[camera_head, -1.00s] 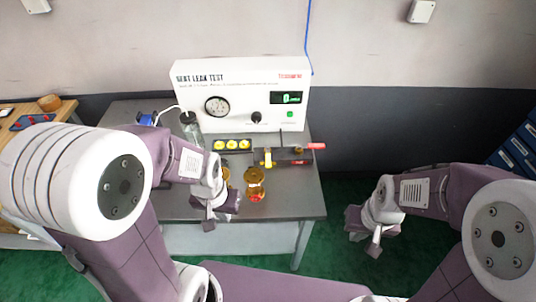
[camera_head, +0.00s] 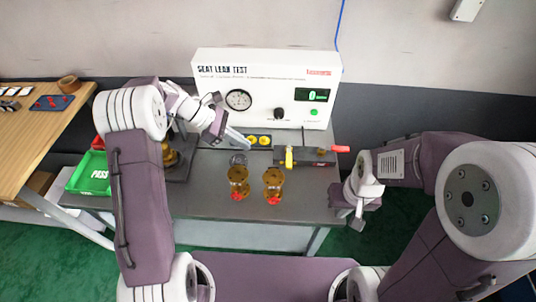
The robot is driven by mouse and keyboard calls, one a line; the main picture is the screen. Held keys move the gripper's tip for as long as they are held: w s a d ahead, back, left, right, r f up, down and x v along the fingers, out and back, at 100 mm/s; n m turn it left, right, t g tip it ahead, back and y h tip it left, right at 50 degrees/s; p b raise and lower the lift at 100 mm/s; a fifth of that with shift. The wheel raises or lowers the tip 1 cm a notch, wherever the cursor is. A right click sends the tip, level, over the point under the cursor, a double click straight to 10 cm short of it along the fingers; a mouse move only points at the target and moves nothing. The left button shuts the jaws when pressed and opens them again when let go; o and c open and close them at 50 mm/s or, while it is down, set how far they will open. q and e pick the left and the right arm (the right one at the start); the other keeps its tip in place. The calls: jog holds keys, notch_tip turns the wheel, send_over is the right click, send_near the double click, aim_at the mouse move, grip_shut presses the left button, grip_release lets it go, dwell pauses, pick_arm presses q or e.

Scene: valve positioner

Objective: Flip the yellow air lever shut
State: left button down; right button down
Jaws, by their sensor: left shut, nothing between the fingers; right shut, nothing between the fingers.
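The yellow air lever (camera_head: 289,157) stands on the left part of a dark fixture (camera_head: 312,157) on the grey bench, in front of the seat leak test box (camera_head: 265,88). A red handle (camera_head: 341,149) sticks out at the fixture's right end. My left gripper (camera_head: 238,140) is shut and empty, reaching over the bench in front of the box's gauge, left of the lever and apart from it. My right gripper (camera_head: 346,212) is shut and empty, low by the bench's right front edge, away from the lever.
Two brass valves (camera_head: 238,182) (camera_head: 272,182) with red parts stand in front of the fixture. A green PASS bin (camera_head: 88,172) is at the left. The bench's right front is clear.

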aim_at(289, 156)
pick_arm(q)
jog(key=shift+s, duration=0.15)
jog(key=shift+f, duration=0.1)
jog(key=x, duration=1)
jog(key=shift+d, duration=0.2)
jog(key=d, duration=0.2)
jog(key=shift+d, duration=0.8)
